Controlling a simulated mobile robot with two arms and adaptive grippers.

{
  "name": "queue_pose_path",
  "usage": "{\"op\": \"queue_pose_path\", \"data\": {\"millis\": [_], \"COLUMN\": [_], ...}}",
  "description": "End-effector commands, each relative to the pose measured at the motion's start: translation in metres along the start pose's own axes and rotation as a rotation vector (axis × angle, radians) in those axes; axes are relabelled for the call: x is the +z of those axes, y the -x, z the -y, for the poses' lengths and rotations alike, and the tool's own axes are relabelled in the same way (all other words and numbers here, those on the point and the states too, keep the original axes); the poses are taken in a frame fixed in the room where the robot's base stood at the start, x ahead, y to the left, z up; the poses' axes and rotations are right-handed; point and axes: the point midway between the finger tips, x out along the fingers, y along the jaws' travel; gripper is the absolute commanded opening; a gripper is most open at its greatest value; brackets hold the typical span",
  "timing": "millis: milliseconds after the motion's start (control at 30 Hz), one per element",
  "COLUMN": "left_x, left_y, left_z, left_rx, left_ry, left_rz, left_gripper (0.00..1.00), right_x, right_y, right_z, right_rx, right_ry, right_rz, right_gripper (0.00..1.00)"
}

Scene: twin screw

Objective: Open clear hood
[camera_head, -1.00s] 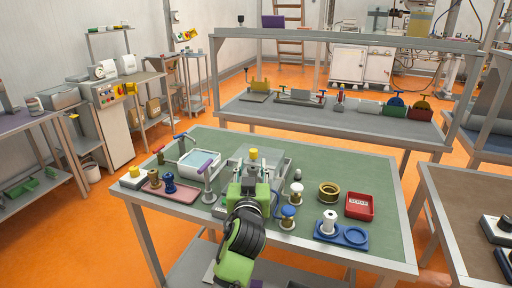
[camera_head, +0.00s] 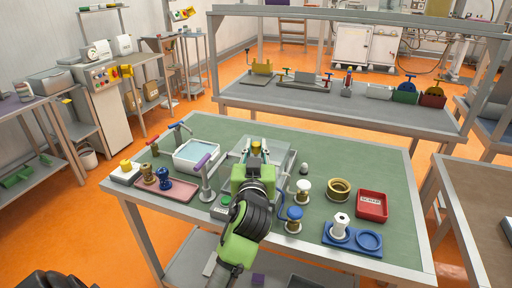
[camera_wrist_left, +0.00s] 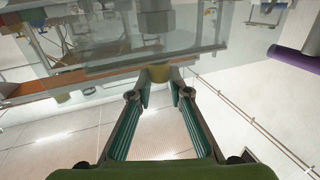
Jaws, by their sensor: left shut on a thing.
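The clear hood (camera_head: 279,158) is a transparent box on the green-topped table, just beyond my left gripper. Its see-through panels fill the top of the left wrist view (camera_wrist_left: 100,60). My left gripper (camera_head: 256,160) is at the hood's near side, with its green body hiding much of the front. In the left wrist view the two teal fingers (camera_wrist_left: 160,80) come together at the hood's lower edge, with a small yellowish part between their tips. The gripper is shut on the hood; the exact part held is hard to make out. My right gripper is not in view.
Right are a white-topped spool (camera_head: 303,190), brass ring (camera_head: 338,189), red bin (camera_head: 371,205) and blue tray (camera_head: 350,238). The right rear tabletop is clear.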

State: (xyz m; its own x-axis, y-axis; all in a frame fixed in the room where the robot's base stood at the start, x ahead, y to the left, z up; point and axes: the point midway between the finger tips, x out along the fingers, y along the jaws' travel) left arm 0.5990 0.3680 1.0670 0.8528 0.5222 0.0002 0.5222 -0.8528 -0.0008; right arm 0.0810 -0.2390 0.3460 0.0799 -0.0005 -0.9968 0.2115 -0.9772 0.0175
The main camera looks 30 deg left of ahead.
Motion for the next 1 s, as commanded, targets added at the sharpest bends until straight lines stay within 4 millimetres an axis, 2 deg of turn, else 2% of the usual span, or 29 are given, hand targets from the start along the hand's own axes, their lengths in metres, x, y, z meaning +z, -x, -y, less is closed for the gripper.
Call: {"op": "queue_pose_path", "data": {"millis": [233, 500, 833, 867, 900, 933, 1000], "left_x": [0.001, 0.000, 0.001, 0.001, 0.001, 0.000, 0.000], "left_y": [-0.004, -0.040, -0.044, -0.044, -0.044, -0.044, -0.044], "left_z": [-0.001, -0.012, -0.014, -0.014, -0.014, -0.014, -0.014], "left_rx": [-0.001, -0.002, -0.001, -0.001, -0.001, -0.001, -0.001], "left_ry": [0.001, 0.001, 0.000, 0.000, 0.000, 0.000, 0.000], "left_rz": [0.000, -0.002, 0.001, 0.001, 0.001, 0.001, 0.001], "left_gripper": [0.00, 0.00, 0.00, 0.20, 0.31, 0.35, 0.35], "right_x": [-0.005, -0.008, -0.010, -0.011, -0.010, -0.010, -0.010], "right_y": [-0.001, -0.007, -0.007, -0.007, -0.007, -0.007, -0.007], "right_z": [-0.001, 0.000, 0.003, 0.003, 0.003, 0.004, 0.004], "right_rx": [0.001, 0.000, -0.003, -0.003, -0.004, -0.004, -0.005], "right_ry": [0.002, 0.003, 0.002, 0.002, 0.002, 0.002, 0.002], "right_rz": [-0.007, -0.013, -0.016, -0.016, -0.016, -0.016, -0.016], "right_gripper": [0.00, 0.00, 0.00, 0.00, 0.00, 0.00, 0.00]}}
